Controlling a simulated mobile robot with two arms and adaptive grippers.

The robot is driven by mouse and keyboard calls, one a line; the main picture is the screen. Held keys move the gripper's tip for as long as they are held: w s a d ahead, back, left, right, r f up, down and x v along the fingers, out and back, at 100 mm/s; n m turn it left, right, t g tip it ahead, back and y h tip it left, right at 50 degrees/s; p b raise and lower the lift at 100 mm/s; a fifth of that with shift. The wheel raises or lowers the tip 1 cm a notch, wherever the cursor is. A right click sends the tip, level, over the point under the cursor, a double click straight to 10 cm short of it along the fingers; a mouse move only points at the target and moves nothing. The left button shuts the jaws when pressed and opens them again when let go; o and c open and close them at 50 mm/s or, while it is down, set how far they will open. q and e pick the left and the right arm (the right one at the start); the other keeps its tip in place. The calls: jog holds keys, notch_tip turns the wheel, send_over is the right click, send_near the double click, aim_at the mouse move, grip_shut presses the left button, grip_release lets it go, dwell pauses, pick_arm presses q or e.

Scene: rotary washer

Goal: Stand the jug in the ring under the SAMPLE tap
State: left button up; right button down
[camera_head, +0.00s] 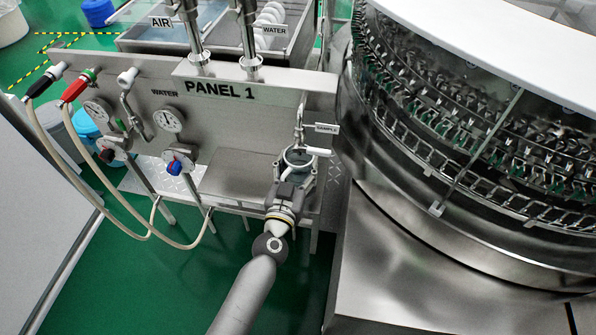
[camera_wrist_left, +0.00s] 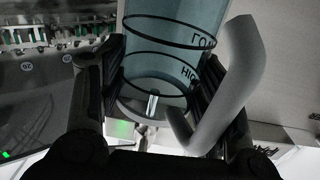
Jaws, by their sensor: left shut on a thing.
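The jug (camera_head: 298,158) is a clear, bluish vessel with a pale handle (camera_head: 319,151). It is below the SAMPLE tap (camera_head: 299,118) at the right end of the panel. My left gripper (camera_head: 292,182) is shut on the jug from the front. In the left wrist view the fingers (camera_wrist_left: 155,100) flank the jug (camera_wrist_left: 165,50), which has black bands and the marks LO and HIGH. Its handle (camera_wrist_left: 232,80) is to the right. I cannot make out the ring, and cannot tell what the jug's base rests on. My right gripper is not in view.
The steel panel (camera_head: 220,88) carries gauges, valves and hoses (camera_head: 135,230) to the left. A steel shelf (camera_head: 235,182) lies left of the jug. The rotary washer (camera_head: 430,180) stands close on the right. A SAMPLE sign (camera_head: 326,128) sits beside the tap.

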aim_at(296, 181)
pick_arm(q)
jog(key=shift+w+f, duration=0.3)
notch_tip(296, 181, down, 3)
jog(key=shift+b, duration=1.15)
jog(key=shift+r, duration=0.1)
jog(key=shift+s+f, duration=0.1)
jog(key=shift+f, duration=0.1)
jog(key=o, duration=1)
